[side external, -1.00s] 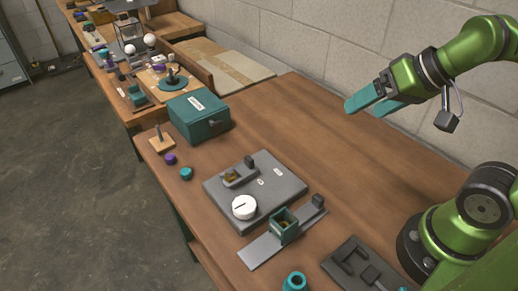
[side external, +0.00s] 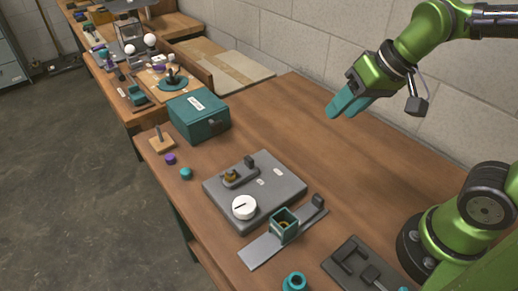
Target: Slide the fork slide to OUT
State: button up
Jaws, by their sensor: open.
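A grey plate (side external: 290,190) lies on the table, carrying a white dial (side external: 244,207), two small white labels whose text is too small to read, and a small grey slide piece (side external: 239,178). That piece has a dark upright knob (side external: 249,162) at its far end and a brass-coloured bit at its near end. It looks like the fork slide, but I cannot be sure. My gripper (side external: 346,104) is open and empty, its teal fingers pointing down-left, high above the table and well to the right of the plate. The fingers overlap in this view.
A flat grey rail (side external: 262,250) with a teal square holder (side external: 284,225) and dark end block lies in front of the plate. A teal box (side external: 199,117) stands behind. A dark tray (side external: 350,262) and teal ring (side external: 295,282) are nearer.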

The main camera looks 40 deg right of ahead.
aim_at(249, 158)
jog(key=shift+w+a+f+n+g+h, duration=1.15)
jog(key=shift+w+a+g, duration=1.45)
jog(key=shift+w+a, duration=4.2)
jog(key=shift+n, duration=0.25)
jog(key=f, duration=0.5)
jog(key=w+d+f, duration=0.1)
jog(key=f, duration=0.9)
jog(key=shift+w+d+f, duration=0.2)
jog(key=shift+w+d, duration=0.15)
jog(key=shift+d, duration=0.05)
jog(key=shift+c, duration=0.4)
grip_shut()
